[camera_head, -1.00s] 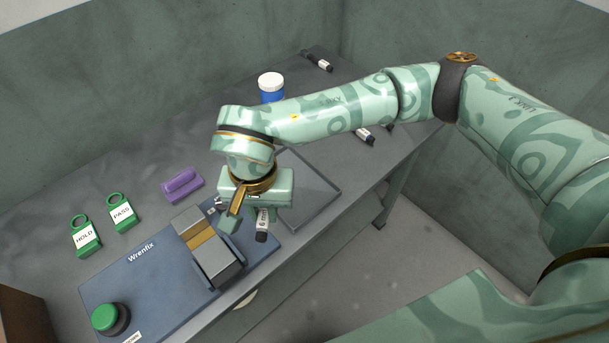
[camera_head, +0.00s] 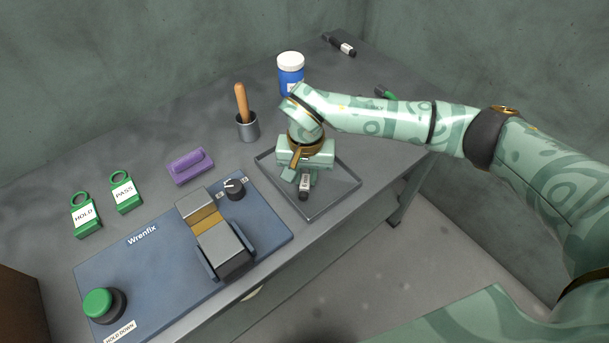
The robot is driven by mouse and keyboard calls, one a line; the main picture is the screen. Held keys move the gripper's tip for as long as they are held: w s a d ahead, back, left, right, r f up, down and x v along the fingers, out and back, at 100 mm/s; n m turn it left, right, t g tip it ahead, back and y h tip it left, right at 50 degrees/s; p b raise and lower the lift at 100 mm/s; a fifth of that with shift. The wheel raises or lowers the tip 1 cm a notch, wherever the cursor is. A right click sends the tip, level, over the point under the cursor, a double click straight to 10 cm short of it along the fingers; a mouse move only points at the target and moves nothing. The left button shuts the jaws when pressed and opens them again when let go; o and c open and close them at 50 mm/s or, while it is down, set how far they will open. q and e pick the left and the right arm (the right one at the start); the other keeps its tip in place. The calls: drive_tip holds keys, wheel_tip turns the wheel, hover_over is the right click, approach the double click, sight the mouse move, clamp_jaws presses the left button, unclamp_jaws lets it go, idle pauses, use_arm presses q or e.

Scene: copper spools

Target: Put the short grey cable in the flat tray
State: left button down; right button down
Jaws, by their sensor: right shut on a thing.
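The short cable (camera_head: 304,188) shows as a stubby piece with a dark end and a white label; the rest is hidden by my gripper, and its grey colour is hard to make out. My right gripper (camera_head: 302,176) is shut on it and points down over the flat tray (camera_head: 337,187). The tray is a shallow dark grey one with a thin raised rim, right of the blue fixture. I cannot tell whether the cable touches the tray floor. My left gripper is not in view.
Left of the tray are the Wrenfix fixture (camera_head: 150,278) with a knob (camera_head: 235,190), and a purple block (camera_head: 190,167). Behind stand a grey cup (camera_head: 247,128) with a wooden-handled tool and a blue jar (camera_head: 290,75). Another labelled dark piece (camera_head: 341,46) lies at the back.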

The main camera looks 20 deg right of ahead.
sight(306, 178)
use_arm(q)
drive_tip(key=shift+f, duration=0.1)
use_arm(e)
drive_tip(key=shift+f, duration=0.15)
drive_tip(key=shift+f, duration=0.1)
drive_tip(key=c, duration=1.3)
unclamp_jaws()
use_arm(q)
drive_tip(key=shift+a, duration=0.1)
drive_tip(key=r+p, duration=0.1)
drive_tip(key=p, duration=0.1)
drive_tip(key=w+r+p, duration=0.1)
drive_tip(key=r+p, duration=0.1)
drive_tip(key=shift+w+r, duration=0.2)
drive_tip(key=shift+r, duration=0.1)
use_arm(e)
wheel_tip(306, 178, up, 12)
